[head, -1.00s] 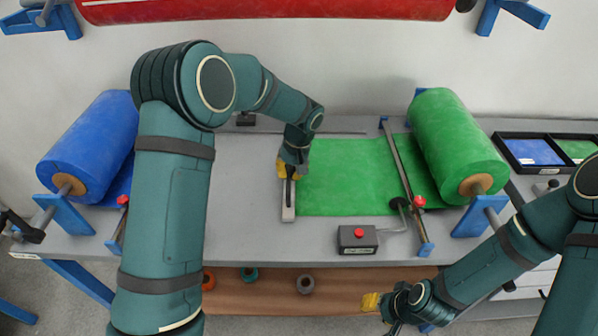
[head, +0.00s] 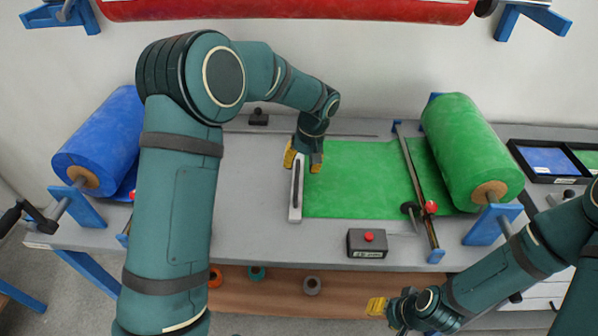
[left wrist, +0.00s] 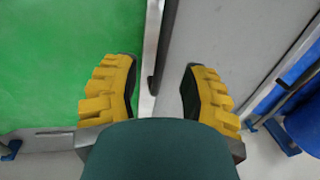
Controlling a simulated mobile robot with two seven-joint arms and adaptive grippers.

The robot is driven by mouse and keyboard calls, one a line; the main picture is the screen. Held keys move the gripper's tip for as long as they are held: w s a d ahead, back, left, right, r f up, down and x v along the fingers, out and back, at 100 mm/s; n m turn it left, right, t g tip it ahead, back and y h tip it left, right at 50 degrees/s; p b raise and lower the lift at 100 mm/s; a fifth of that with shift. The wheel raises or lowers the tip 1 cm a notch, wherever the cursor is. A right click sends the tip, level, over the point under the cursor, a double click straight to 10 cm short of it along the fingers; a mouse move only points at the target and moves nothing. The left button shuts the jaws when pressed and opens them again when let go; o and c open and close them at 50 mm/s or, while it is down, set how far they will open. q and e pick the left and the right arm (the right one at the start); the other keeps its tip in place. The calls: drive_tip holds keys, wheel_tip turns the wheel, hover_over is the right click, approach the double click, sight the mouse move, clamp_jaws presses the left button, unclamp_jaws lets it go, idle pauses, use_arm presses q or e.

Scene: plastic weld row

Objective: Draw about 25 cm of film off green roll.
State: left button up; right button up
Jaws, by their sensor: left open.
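The green roll (head: 465,145) lies on blue stands at the right of the bench. Its green film (head: 355,185) lies flat on the bench, drawn out leftward under a long metal bar (head: 412,175). A pale draw bar (head: 296,200) with a dark handle lies along the film's left edge. My left gripper (head: 302,162) is open over the bar's far part. In the left wrist view, its yellow fingers (left wrist: 158,95) stand apart on either side of the bar (left wrist: 150,60), with the film on one side. My right gripper (head: 378,306) hangs before the bench, its jaw gap unclear.
A blue roll (head: 102,140) sits at the left. A grey box with a red button (head: 367,243) stands near the front edge. A tray of color swatches (head: 545,160) is at the right, and a red roll (head: 290,8) hangs above. Bare bench lies left of the film.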

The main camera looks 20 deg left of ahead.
use_arm(q)
wheel_tip(320, 180, up, 8)
drive_tip(key=d, duration=0.1)
drive_tip(key=shift+w+d, duration=0.2)
drive_tip(key=shift+d, duration=0.05)
drive_tip(key=shift+f, duration=0.1)
